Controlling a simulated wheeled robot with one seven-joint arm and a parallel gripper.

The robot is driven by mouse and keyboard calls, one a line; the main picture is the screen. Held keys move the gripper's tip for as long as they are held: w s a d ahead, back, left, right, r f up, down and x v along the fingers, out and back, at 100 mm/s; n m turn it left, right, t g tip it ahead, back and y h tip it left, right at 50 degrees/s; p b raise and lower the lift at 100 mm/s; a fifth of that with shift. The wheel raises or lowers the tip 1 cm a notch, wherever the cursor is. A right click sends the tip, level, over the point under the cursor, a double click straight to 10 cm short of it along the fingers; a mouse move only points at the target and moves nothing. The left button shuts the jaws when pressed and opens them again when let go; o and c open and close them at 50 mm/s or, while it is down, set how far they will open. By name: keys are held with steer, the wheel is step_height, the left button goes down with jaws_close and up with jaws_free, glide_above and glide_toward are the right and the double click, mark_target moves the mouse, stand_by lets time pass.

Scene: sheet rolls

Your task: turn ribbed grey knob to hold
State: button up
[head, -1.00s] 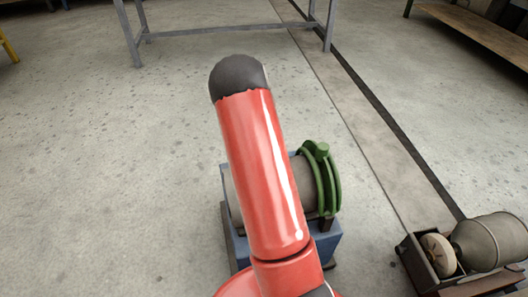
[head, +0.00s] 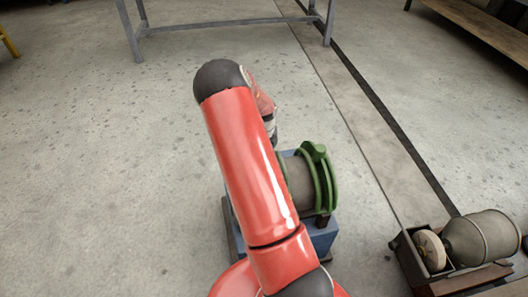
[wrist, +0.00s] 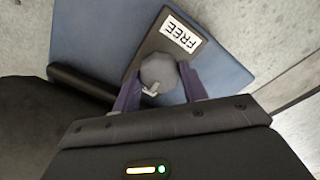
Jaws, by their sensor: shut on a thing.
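The grey knob (wrist: 158,70) shows in the wrist view on a dark plate (wrist: 150,45) on a blue panel. A pale mark is at its lower edge, on the side away from a white label reading FREE (wrist: 180,34). No HOLD label is visible. My gripper (wrist: 160,79) has its two purple fingers on either side of the knob and is shut on it. In the head view my red arm hides the gripper and the knob. The blue machine (head: 322,236) there carries a grey drum (head: 300,186) with green rings (head: 322,178).
A second machine with a grey roll (head: 484,238) and a pale wheel (head: 430,250) stands at the lower right. A metal bench frame (head: 230,24) stands at the back. The concrete floor to the left is clear.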

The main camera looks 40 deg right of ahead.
steer(key=shift+m, duration=0.3)
steer(key=o, duration=1)
steer(key=shift+c, duration=0.2)
steer(key=shift+r+p, duration=0.3)
steer(key=shift+r, duration=3.6)
